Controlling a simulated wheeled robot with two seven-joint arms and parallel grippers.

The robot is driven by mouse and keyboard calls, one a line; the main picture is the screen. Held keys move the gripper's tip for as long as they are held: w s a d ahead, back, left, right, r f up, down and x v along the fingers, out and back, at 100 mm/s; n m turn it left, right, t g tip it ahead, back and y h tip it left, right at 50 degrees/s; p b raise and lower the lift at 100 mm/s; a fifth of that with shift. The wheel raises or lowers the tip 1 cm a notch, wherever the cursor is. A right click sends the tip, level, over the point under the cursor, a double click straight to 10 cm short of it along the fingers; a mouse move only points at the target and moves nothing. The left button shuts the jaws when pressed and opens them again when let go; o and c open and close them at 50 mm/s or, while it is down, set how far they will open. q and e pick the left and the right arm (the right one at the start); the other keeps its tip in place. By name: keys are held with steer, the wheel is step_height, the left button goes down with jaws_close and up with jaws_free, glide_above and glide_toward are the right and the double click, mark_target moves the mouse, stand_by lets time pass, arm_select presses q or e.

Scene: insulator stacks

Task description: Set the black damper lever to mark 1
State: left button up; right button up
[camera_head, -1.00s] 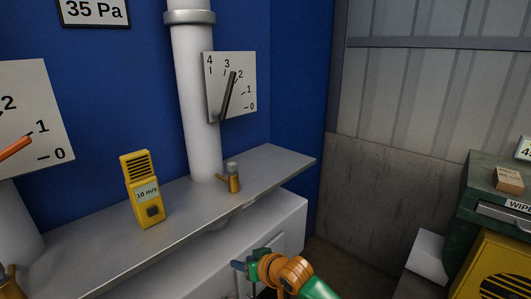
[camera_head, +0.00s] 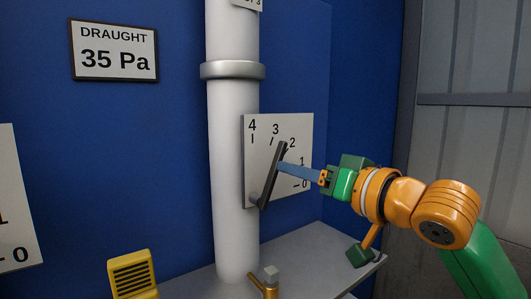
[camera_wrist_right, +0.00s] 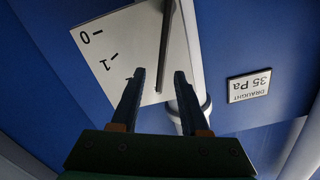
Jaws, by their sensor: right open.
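The black damper lever (camera_head: 272,176) is tilted up to the right on a white dial plate (camera_head: 304,128) marked 0 to 4. Its tip lies between marks 3 and 2, above mark 1. My right gripper (camera_head: 283,166) is at the lever's upper part, reaching in from the right. In the right wrist view my right gripper (camera_wrist_right: 159,74) is open, and the lever (camera_wrist_right: 165,45) shows between its two fingertips. Whether a finger touches it I cannot tell. My left gripper is not in view.
The white pipe (camera_head: 232,130) with its collar runs just left of the dial. A draught sign (camera_head: 115,50) hangs on the blue wall.

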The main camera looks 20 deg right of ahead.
mark_target(282, 157)
steer(key=w+p, duration=0.1)
steer(key=w, duration=0.1)
steer(key=w+a+r+p, duration=0.2)
steer(key=w, duration=0.1)
steer(key=shift+w, duration=0.35)
steer(key=shift+w+f, duration=0.3)
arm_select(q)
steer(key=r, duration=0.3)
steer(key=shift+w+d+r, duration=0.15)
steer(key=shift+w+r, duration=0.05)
arm_select(e)
steer(key=shift+s+d, duration=0.1)
jaws_close()
